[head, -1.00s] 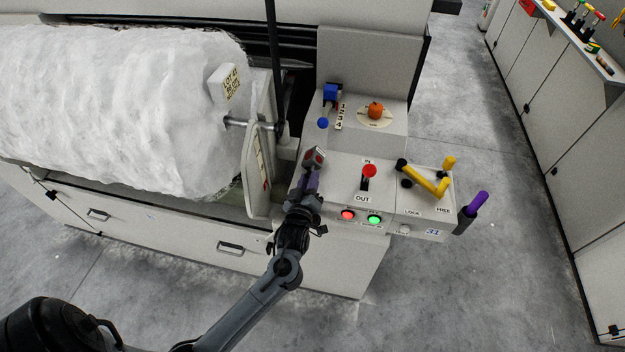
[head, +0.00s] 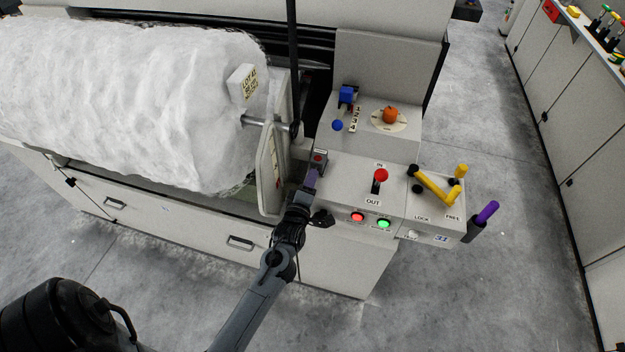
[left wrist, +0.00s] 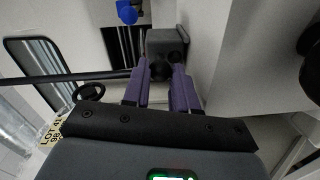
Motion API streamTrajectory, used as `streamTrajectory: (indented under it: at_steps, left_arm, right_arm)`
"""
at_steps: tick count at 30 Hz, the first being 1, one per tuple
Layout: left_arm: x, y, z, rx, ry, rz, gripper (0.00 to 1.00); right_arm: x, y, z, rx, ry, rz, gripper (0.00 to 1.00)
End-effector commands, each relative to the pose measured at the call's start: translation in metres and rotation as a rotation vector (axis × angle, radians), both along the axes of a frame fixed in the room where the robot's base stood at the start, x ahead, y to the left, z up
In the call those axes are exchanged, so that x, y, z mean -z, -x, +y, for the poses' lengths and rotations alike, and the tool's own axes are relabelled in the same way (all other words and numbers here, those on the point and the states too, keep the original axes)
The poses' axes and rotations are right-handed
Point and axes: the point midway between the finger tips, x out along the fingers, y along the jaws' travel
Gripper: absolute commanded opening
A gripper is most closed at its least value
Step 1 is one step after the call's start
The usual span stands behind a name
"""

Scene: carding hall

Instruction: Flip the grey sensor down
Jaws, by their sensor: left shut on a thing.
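The grey sensor (head: 318,160) is a small grey box with a red spot on its face, at the left edge of the control panel beside the fibre roll. In the left wrist view the grey sensor (left wrist: 167,46) sits at the tips of the purple fingers. My left gripper (head: 311,179) is shut on the sensor from its near side; it also shows in the left wrist view (left wrist: 163,75). The fingers and arm hide the sensor's lower part and mount. My right gripper is not in view.
The panel holds a red-knobbed IN/OUT lever (head: 380,177), lit red (head: 358,217) and green (head: 383,223) buttons, a yellow handle (head: 437,187) and an orange knob (head: 390,115). The white fibre roll (head: 130,105) and its end plate (head: 270,175) stand close left of the gripper.

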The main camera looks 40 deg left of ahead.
Motion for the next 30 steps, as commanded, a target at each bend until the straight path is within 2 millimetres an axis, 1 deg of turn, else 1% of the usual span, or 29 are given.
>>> streamTrajectory:
  at_steps: [6, 18, 19, 23, 24, 30]
  left_arm:
    - [0.0009, 0.0006, 0.0014, -0.001, 0.033, -0.018, 0.0]
    - [0.0015, 0.0008, 0.0018, -0.001, 0.038, -0.02, 0.0]
    - [0.0016, 0.0009, 0.0018, -0.001, 0.037, -0.019, 0.3]
    - [0.0015, 0.0009, 0.0017, -0.001, 0.037, -0.019, 0.5]
    - [0.0015, 0.0008, 0.0016, -0.001, 0.037, -0.019, 0.53]
    - [0.0023, 0.001, 0.0016, 0.0, 0.037, -0.017, 0.53]
  right_arm:
    - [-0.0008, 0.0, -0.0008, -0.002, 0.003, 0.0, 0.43]
    - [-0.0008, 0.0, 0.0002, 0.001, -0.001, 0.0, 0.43]
    - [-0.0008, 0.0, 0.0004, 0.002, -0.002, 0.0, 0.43]
    - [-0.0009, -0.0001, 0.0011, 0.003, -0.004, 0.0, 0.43]
    - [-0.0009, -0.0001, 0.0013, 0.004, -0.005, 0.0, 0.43]
    - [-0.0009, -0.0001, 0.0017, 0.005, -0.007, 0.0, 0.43]
